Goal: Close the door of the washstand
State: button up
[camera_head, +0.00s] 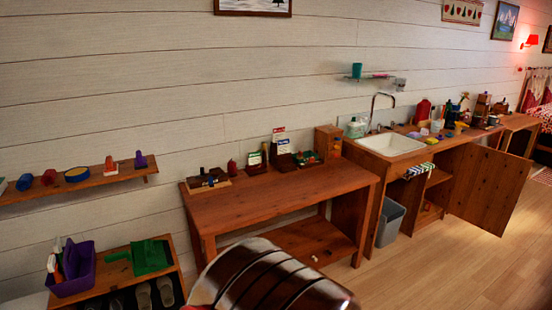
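The washstand (372,165) is a wooden unit with a white sink (392,144) in its top, against the wall at the right. Its wooden door (488,188) stands wide open to the right of the opening and sticks out into the room. Inside the opening, shelves show, and a striped towel (418,170) hangs at the upper front edge. A shiny brown, dark-striped rounded part of my own arm fills the bottom middle. No gripper fingers show. The washstand is well away from this part of my arm, to the right and farther back.
A low rack (120,275) with a purple caddy (73,271) is at left. The floor (450,270) before the door is clear.

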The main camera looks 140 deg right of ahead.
aim_at(489, 184)
jog(key=u, duration=3.2)
jog(key=i, duration=2.25)
jog(key=u, duration=0.05)
